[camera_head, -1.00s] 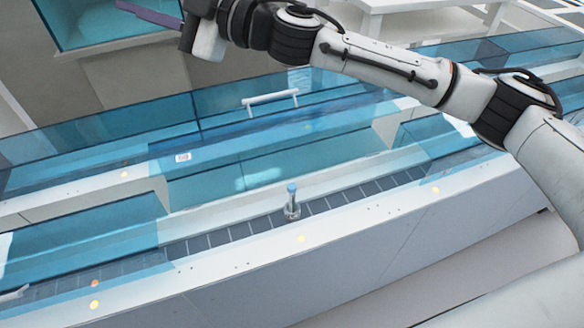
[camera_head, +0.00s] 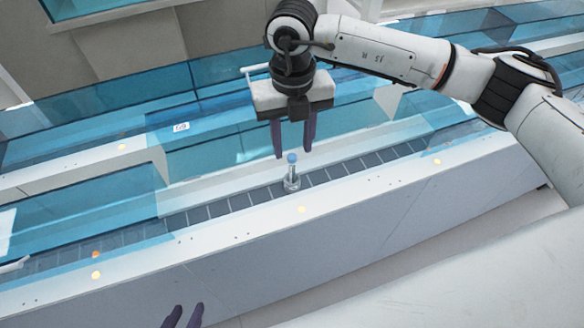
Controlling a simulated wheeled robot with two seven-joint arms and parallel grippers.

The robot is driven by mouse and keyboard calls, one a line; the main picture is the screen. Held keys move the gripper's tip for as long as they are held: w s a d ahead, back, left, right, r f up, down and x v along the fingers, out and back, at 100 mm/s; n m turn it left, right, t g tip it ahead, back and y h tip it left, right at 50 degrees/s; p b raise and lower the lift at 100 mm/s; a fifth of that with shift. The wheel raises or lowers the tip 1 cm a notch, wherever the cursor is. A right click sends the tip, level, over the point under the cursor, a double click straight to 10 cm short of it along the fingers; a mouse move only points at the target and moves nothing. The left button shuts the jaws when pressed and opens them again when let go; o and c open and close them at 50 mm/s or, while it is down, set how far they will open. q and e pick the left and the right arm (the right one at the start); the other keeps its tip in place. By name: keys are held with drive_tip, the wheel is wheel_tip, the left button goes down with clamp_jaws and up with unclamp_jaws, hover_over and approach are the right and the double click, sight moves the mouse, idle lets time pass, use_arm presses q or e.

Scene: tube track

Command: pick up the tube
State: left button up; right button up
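The tube (camera_head: 292,173) is clear with a blue cap. It stands upright in a small holder (camera_head: 291,184) on the dark segmented track. My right gripper (camera_head: 293,154) points down right above it, with its purple fingers apart and the cap showing level with the fingertips, in the gap between them. I cannot tell whether the fingertips are exactly in line with the tube in depth. My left gripper (camera_head: 187,308) shows only its purple fingertips at the bottom edge. They are apart, with nothing seen between them; the rest is out of view.
The dark track (camera_head: 237,203) runs diagonally behind a white front ledge (camera_head: 245,225). Blue transparent panels (camera_head: 90,233) stand along both ends of it, and a white handle (camera_head: 262,70) shows partly behind my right arm. The track around the tube is open from above.

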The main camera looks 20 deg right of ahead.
sight(292, 168)
wheel_tip(292, 168, down, 9)
drive_tip(key=shift+w+f+p, duration=0.1)
drive_tip(key=shift+p, duration=0.45)
drive_tip(key=c, duration=0.9)
drive_tip(key=shift+r, duration=0.2)
wheel_tip(292, 168, up, 10)
drive_tip(key=shift+f+b, duration=0.1)
drive_tip(key=shift+b, duration=0.35)
drive_tip(key=shift+f, duration=0.1)
